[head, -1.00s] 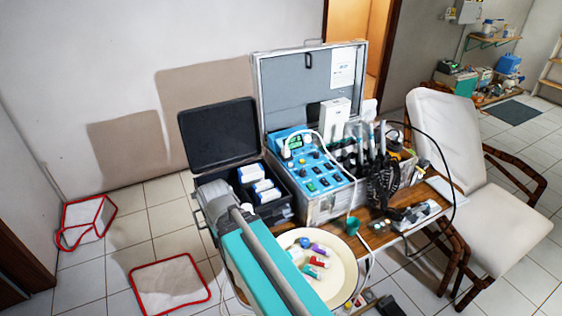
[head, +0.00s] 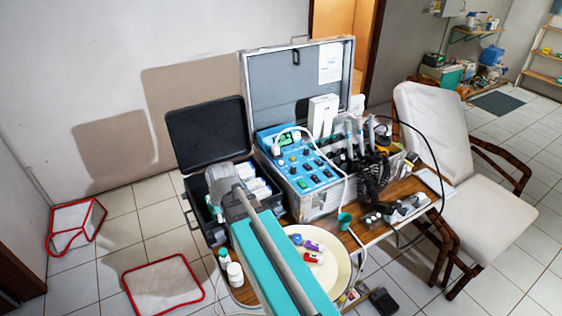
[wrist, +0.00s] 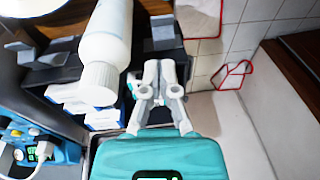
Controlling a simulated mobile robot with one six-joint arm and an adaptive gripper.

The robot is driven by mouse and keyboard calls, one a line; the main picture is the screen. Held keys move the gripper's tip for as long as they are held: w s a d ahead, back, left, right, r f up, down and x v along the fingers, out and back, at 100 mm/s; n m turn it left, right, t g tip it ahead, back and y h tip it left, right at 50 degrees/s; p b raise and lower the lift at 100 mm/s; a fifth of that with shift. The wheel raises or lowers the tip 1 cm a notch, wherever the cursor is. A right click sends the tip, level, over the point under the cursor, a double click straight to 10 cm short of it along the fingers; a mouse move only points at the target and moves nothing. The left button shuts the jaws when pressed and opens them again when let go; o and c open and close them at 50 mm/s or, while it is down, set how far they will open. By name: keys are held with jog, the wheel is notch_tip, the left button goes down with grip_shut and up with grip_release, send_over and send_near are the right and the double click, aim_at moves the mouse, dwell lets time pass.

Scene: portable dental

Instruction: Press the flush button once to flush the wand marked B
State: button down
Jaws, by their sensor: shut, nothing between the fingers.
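The blue control panel (head: 297,163) sits in the open metal case, with several small buttons and a green display (head: 283,141). I cannot read its labels or tell which button is the flush button. Several wands (head: 352,135) stand in a row to the right of the panel; no letter B is legible. My gripper (wrist: 158,72) is shut and empty in the wrist view, over the black case. In the head view my arm partly hides it, left of the panel and apart from it. The panel also shows at the lower left of the wrist view (wrist: 28,136).
The black case (head: 212,133) stands open left of the metal case, with white boxes inside. A white bottle (wrist: 105,50) looms near my gripper. A cream basin (head: 338,268) holds coloured items. A white hose loops across the panel. A chair (head: 450,150) stands right.

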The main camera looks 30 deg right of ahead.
jog(key=w+d+r+m+t, duration=0.1)
jog(key=w+d+m+t, duration=0.1)
jog(key=w+d, duration=0.5)
notch_tip(320, 180, up, 6)
jog(key=m+t+p, duration=0.1)
jog(key=m+t, duration=0.4)
jog(key=t, duration=0.1)
send_over(278, 161)
jog(key=s, duration=0.3)
jog(key=shift+r+h, duration=0.2)
jog(key=shift+h, duration=0.1)
jog(key=shift+f, duration=0.15)
notch_tip(278, 161, down, 8)
jog(key=b, duration=0.8)
jog(key=shift+w+f+b, duration=0.15)
jog(key=shift+f+b, duration=0.1)
jog(key=shift+b, duration=0.1)
jog(key=shift+f+b, duration=0.9)
dwell(0.3)
jog(key=shift+r, duration=0.15)
dwell(0.3)
jog(key=shift+r+p, duration=0.75)
jog(key=shift+p, duration=0.15)
